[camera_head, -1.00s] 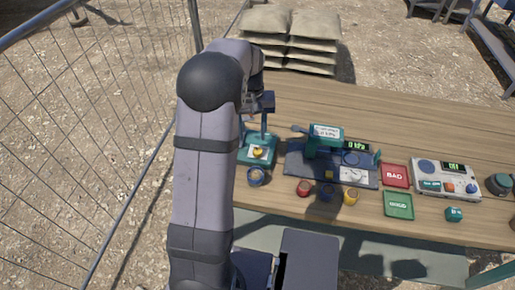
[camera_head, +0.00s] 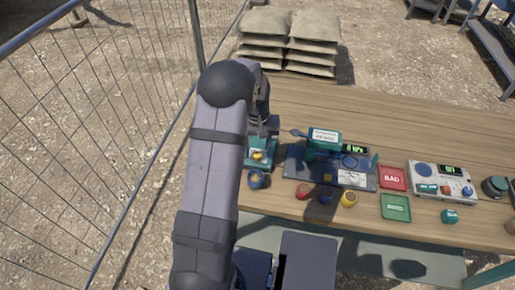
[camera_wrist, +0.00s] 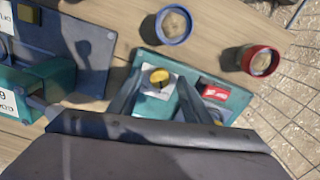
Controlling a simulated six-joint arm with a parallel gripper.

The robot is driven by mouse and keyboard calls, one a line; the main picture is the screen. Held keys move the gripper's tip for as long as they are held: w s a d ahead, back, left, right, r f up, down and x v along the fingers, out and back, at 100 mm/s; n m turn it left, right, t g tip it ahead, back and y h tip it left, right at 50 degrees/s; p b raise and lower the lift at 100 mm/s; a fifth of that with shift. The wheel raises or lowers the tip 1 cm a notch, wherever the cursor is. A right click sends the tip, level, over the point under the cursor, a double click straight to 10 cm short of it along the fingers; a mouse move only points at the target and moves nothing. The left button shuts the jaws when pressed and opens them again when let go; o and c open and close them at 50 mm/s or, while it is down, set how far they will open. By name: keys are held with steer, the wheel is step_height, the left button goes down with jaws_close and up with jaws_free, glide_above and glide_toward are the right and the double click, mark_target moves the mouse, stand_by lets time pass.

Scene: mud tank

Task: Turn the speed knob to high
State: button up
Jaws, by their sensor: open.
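A yellow knob (camera_head: 257,155) sits on a pale plate on the green base (camera_head: 249,163) of a small machine at the table's left end. In the wrist view the yellow knob (camera_wrist: 159,77) lies between my two open fingers, with the green base (camera_wrist: 150,54) around it. My gripper (camera_head: 266,128) is above the base and also shows in the wrist view (camera_wrist: 158,92). It is open and holds nothing. I cannot tell whether a finger touches the knob. The knob's setting and any marks are too small to read. A red part (camera_wrist: 215,92) sits beside the knob plate.
A blue-rimmed cup (camera_wrist: 173,24) and a red-rimmed cup (camera_wrist: 260,60) stand close to the base. A dark blue device (camera_head: 297,172), a red tray (camera_head: 393,178), a green tray (camera_head: 396,207) and a white panel (camera_head: 440,180) lie to the right. A wire fence stands left.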

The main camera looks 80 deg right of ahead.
steer(key=shift+f, duration=0.2)
steer(key=c, duration=1)
steer(key=shift+c, duration=0.2)
steer(key=shift+m, duration=0.3)
steer(key=m, duration=0.6)
steer(key=shift+b, duration=0.35)
steer(key=m, duration=0.5)
steer(key=shift+d+r, duration=0.1)
steer(key=shift+m, duration=0.3)
